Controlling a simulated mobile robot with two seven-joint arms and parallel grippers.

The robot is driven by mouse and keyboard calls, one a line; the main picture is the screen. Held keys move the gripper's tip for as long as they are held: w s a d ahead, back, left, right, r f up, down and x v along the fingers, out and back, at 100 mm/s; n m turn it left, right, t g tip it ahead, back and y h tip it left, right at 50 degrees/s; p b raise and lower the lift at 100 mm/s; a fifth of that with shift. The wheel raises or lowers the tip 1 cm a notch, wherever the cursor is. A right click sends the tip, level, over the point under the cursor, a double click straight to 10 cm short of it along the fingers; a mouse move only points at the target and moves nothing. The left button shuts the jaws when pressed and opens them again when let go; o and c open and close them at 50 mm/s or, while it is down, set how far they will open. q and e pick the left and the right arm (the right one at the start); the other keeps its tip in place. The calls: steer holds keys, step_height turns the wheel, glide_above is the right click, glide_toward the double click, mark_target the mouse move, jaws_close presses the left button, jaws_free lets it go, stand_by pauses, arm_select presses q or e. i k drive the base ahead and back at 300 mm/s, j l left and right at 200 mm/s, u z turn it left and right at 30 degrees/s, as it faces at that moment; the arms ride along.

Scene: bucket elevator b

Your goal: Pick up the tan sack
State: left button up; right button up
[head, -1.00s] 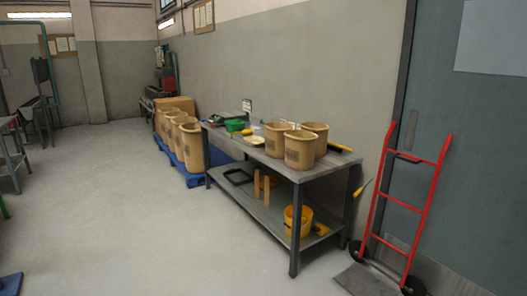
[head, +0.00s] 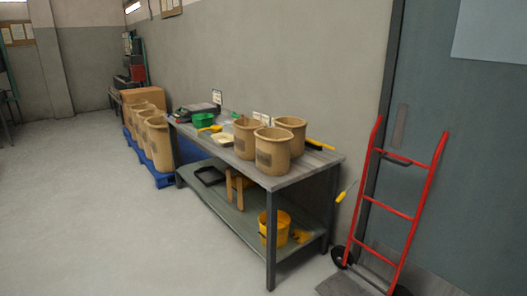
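Three tan, open-topped, round containers that look like sacks stand on the grey workbench (head: 310,166). The front tan sack (head: 272,152) has a dark printed patch on its side. The back right tan sack (head: 297,133) is partly hidden behind it, and the left tan sack (head: 245,138) stands beside it. Several similar tan sacks (head: 159,146) stand in a row on a blue pallet (head: 163,180) left of the bench. I cannot tell which one the task means. Neither of my grippers is in view.
A green tub (head: 203,119) and a white tray (head: 223,139) are on the bench. A yellow bucket (head: 274,228) is on its lower shelf. A red hand truck (head: 407,215) stands at right by the door. The floor (head: 90,220) at left is clear.

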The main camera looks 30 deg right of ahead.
mark_target(272, 149)
steer(key=i+l, duration=0.3)
steer(key=i+l+u, duration=0.1)
steer(key=i+l, duration=0.2)
steer(key=l, duration=0.2)
steer(key=i+l, duration=0.3)
steer(key=l, duration=0.15)
steer(key=i+l+u, duration=0.15)
steer(key=i+l, duration=0.15)
steer(key=l, duration=0.1)
